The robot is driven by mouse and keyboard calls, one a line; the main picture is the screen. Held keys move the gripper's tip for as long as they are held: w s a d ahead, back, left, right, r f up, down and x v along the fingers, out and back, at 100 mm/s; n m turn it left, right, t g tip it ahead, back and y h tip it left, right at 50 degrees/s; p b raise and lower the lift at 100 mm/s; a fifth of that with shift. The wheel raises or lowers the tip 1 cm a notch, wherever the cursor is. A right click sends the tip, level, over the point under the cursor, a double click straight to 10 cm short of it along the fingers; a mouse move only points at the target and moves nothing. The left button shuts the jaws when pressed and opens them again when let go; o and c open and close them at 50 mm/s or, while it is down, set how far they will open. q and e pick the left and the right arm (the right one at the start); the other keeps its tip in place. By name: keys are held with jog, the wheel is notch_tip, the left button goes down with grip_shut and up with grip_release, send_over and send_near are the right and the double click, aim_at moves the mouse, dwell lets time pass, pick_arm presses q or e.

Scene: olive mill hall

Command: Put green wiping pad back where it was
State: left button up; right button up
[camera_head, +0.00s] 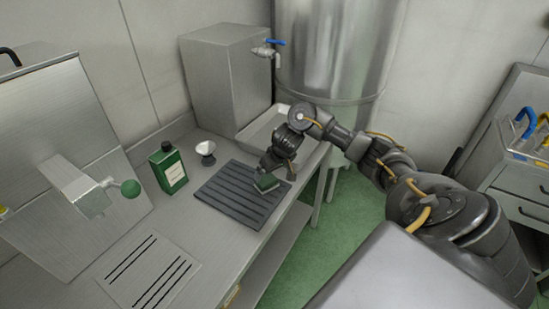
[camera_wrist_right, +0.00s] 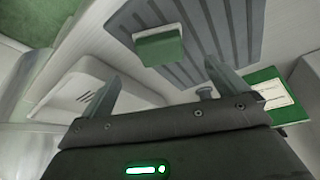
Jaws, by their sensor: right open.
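The green wiping pad (camera_head: 266,184) lies on the dark ribbed mat (camera_head: 225,190), near the mat's right part. It also shows in the right wrist view (camera_wrist_right: 160,48), flat on the ribs beyond my fingertips. My right gripper (camera_head: 277,172) is just above and beside the pad in the head view, partly covering it. In the right wrist view my right gripper (camera_wrist_right: 167,78) has its two fingers spread wide with nothing between them. Whether a finger touches the pad cannot be told. My left gripper is not in view.
A slotted plate (camera_head: 148,272) is at the front. A steel tank (camera_head: 330,50) stands behind.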

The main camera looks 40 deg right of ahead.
jog(key=v, duration=0.3)
jog(key=shift+f+p, duration=0.1)
jog(key=shift+p, duration=0.2)
